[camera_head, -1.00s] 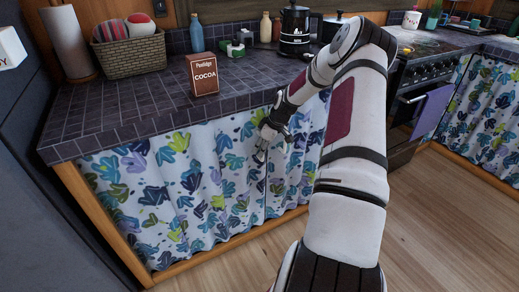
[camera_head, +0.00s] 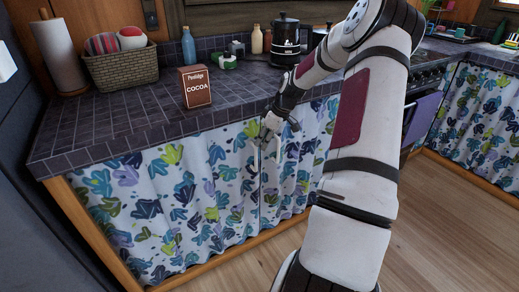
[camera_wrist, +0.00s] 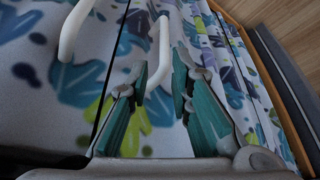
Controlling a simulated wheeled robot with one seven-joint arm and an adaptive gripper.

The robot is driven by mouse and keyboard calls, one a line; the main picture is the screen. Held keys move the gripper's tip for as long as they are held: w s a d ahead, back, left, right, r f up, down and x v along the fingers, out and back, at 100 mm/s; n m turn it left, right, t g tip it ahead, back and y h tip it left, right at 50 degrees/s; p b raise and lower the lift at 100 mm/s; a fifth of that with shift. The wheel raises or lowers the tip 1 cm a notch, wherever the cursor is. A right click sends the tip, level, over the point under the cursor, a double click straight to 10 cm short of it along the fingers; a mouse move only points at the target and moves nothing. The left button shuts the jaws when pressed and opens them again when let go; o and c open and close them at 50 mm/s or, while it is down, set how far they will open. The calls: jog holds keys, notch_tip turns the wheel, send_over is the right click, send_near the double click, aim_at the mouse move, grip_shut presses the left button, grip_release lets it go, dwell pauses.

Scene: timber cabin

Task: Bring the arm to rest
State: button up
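My arm (camera_head: 352,150) reaches forward from the bottom of the head view, bends at the elbow at the top right, and comes down to the left. My gripper (camera_head: 264,146) hangs in front of the leaf-print cupboard fronts (camera_head: 170,210), below the counter edge. In the wrist view my gripper (camera_wrist: 160,75) has its two teal-padded fingers apart with nothing held between them. A white bar handle (camera_wrist: 162,55) on the cupboard front appears beyond the fingertips. I cannot tell whether the fingers touch it.
The tiled counter (camera_head: 120,110) carries a cocoa box (camera_head: 196,88) near its front edge. Behind stand a basket (camera_head: 122,68), a paper roll (camera_head: 58,55), a blue bottle (camera_head: 188,47) and a black kettle (camera_head: 285,42). A stove (camera_head: 428,78) stands right. The wooden floor (camera_head: 440,220) is clear.

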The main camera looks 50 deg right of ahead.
jog(key=shift+s+r, duration=0.25)
jog(key=shift+r, duration=0.35)
jog(key=s+a+r+g+h, duration=0.1)
jog(key=s+a+r, duration=0.1)
jog(key=a+r, duration=0.55)
jog(key=s+a+r+g, duration=0.1)
jog(key=s+a+r, duration=0.25)
jog(key=a, duration=0.65)
jog(key=s+a+r+g+h, duration=0.1)
jog(key=s+a+r+g, duration=0.1)
jog(key=a+r, duration=0.55)
jog(key=s+a+m, duration=0.2)
jog(key=s+a, duration=0.6)
jog(key=s, duration=0.4)
jog(key=s+a+m, duration=0.1)
jog(key=s+a, duration=0.7)
jog(key=s, duration=0.4)
notch_tip(320, 180, up, 20)
jog(key=t+p, duration=0.4)
jog(key=p, duration=1.3)
jog(key=shift+w+f+y, duration=0.25)
jog(key=shift+w+y, duration=0.05)
jog(key=shift+y, duration=0.1)
